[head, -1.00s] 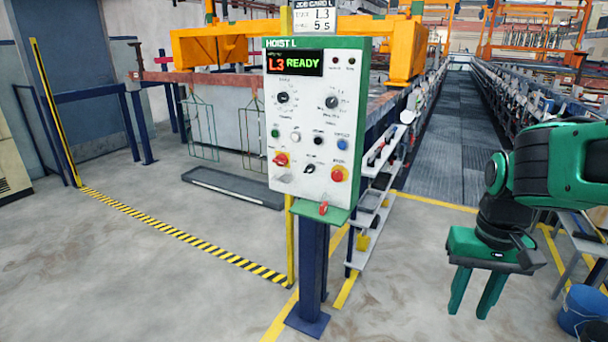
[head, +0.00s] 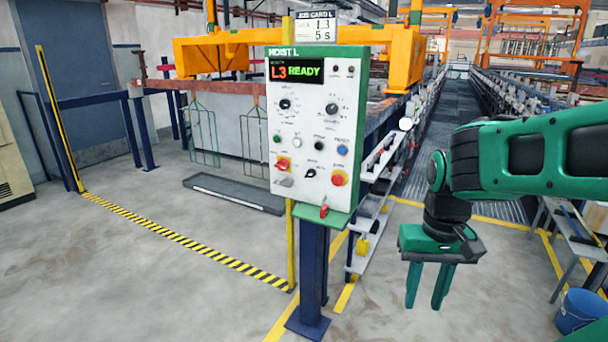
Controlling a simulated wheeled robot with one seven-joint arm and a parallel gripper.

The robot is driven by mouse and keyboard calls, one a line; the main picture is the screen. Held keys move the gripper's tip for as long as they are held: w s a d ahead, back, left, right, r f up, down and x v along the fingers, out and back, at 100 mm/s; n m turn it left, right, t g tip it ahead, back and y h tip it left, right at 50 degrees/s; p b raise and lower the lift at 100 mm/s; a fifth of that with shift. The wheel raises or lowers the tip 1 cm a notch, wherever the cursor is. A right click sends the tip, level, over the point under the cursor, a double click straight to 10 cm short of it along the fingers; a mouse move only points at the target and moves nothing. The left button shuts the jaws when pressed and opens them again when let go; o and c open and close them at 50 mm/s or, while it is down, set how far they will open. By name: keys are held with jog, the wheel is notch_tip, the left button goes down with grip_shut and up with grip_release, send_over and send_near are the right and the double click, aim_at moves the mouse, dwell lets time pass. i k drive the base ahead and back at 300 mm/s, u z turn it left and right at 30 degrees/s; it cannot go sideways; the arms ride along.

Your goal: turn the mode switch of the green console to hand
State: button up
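The green console (head: 304,51) is a white panel with green edging, headed "HOIST L", on a dark blue post. Its display (head: 296,71) reads "L3 READY". Two round black knobs, left (head: 285,104) and right (head: 332,109), sit below it.
A red mushroom button (head: 338,179) sits at the panel's lower right. A red item (head: 324,211) is on the green ledge below. Stepped shelves (head: 370,215) stand behind the post. A blue bucket (head: 580,308) is at lower right. Floor before the console is clear.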

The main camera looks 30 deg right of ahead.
aim_at(310, 172)
jog(key=i, duration=0.95)
jog(key=z, duration=0.05)
